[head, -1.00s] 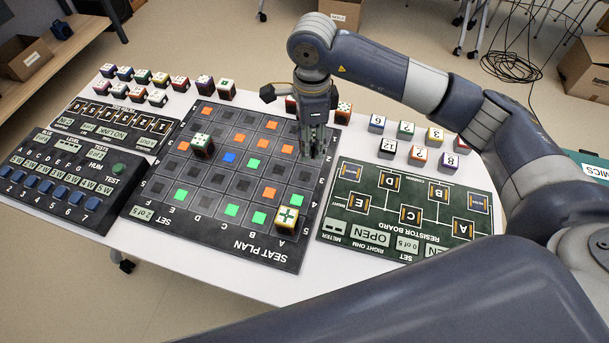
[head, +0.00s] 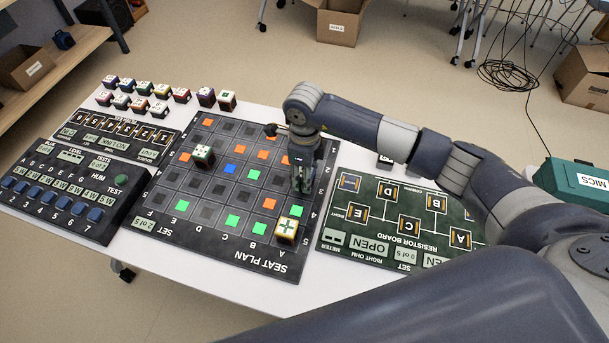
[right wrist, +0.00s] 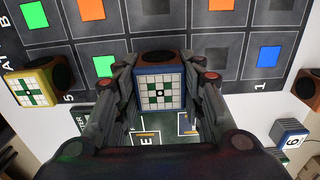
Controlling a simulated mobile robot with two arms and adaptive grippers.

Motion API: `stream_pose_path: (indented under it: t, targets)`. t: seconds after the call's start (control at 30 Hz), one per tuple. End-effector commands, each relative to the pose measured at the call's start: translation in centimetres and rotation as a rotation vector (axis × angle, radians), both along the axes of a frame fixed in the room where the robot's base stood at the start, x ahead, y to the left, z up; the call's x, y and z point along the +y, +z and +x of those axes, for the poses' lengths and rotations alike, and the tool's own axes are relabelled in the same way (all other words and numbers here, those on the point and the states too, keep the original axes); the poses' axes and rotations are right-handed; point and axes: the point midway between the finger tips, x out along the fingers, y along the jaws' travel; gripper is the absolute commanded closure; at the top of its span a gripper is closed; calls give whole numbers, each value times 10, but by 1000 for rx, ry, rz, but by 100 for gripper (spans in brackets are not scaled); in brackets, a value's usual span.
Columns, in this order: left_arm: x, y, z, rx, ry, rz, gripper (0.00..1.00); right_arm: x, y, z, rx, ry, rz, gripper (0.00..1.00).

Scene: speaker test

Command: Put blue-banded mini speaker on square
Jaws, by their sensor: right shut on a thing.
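My right gripper (head: 303,186) hangs over the right edge of the dark seat plan board (head: 262,262), around its middle rows. In the right wrist view my right gripper (right wrist: 158,72) is shut on the blue-banded mini speaker (right wrist: 162,94), a brown cube with a blue band and a white face with green squares. In the head view the fingers and arm mostly hide it. The board has orange and green squares and a blue square (head: 229,169); another blue square (right wrist: 268,56) shows in the right wrist view. My left gripper is out of view.
A yellow-banded speaker (head: 287,229) stands on the board's near right corner. Another speaker (head: 203,156) stands farther left on it. Several speakers line the table's back left. The green resistor board (head: 365,258) lies right; a control panel (head: 60,200) lies left.

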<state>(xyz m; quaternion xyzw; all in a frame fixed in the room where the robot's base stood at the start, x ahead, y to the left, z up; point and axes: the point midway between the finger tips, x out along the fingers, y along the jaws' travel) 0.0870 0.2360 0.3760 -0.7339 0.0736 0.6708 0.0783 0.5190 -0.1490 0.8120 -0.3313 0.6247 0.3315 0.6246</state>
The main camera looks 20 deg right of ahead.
Motion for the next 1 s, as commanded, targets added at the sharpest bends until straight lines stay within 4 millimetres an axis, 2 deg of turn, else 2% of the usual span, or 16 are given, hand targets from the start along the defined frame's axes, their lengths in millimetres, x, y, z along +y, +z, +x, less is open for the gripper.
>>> stream_pose_path:
  t: [0.1, 0.47, 0.5, 0.57, 0.87, 1.0]
  targets:
    - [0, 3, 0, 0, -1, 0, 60, 0, -13, -1, 1, 1, 1, 94]
    - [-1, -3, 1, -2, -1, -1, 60, 0, -19, 0, -1, 2, 0, 94]
    - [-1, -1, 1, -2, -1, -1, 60, 0, -17, 0, -1, 2, 0, 55]
    - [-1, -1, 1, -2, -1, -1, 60, 0, -17, 0, -1, 2, -1, 44]
    - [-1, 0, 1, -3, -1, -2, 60, 0, -16, 0, -1, 1, -1, 44]
    - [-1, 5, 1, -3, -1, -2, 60, 0, -10, 0, -1, 1, 0, 44]
